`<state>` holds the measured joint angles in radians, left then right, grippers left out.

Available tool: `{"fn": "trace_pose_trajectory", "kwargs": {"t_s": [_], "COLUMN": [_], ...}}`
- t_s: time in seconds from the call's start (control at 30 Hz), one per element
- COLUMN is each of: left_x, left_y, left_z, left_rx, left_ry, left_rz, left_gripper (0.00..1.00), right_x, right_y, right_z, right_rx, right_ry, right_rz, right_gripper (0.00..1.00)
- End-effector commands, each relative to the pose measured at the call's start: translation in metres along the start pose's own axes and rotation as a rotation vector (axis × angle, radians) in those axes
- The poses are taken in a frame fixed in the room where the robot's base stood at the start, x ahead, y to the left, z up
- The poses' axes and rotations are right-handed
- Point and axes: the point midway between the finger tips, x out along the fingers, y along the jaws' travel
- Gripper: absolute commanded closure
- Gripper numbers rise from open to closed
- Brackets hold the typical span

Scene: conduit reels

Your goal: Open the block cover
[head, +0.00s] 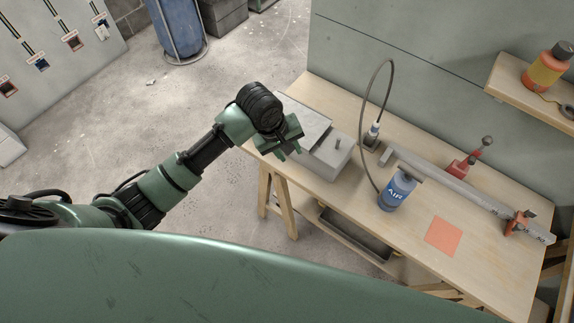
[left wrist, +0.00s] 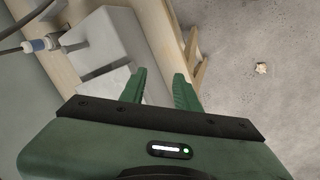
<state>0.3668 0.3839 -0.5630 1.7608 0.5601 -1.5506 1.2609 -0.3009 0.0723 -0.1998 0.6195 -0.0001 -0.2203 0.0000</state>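A grey metal block (head: 327,162) sits on the wooden workbench, with a small upright peg on top. A flat grey plate, which looks like the cover (head: 303,119), lies beside it at the bench's left end. My left gripper (head: 289,149) is near the plate's front edge and hides part of it. In the left wrist view its fingers (left wrist: 159,74) are apart with nothing between them. The block (left wrist: 108,38) stands to the left of the fingers, and a pale flat surface shows below it. I cannot tell whether a finger touches the plate. My right gripper is out of view.
On the workbench (head: 490,270), a blue air can (head: 396,193) stands right of the block, near a looping black hose (head: 391,84). A long grey bar (head: 465,189), a red tool (head: 462,167) and an orange square (head: 443,236) lie farther right. Open floor is left.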

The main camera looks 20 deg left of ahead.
Motion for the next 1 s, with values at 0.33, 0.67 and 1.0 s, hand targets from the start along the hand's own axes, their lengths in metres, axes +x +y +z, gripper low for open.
{"fn": "trace_pose_trajectory", "kwargs": {"t_s": [0.33, 0.67, 1.0], "left_x": [0.025, 0.026, 0.026], "left_y": [-0.021, -0.022, -0.023], "left_z": [0.025, 0.026, 0.028], "left_rx": [0.144, 0.156, 0.162], "left_ry": [0.004, 0.006, 0.005], "left_rz": [0.025, 0.027, 0.027], "left_gripper": [0.68, 0.68, 0.68], "right_x": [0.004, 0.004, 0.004], "right_y": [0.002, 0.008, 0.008], "right_z": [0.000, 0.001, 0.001], "right_rx": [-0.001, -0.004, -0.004], "right_ry": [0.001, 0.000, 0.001], "right_rz": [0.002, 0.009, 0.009], "right_gripper": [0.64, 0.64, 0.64]}}
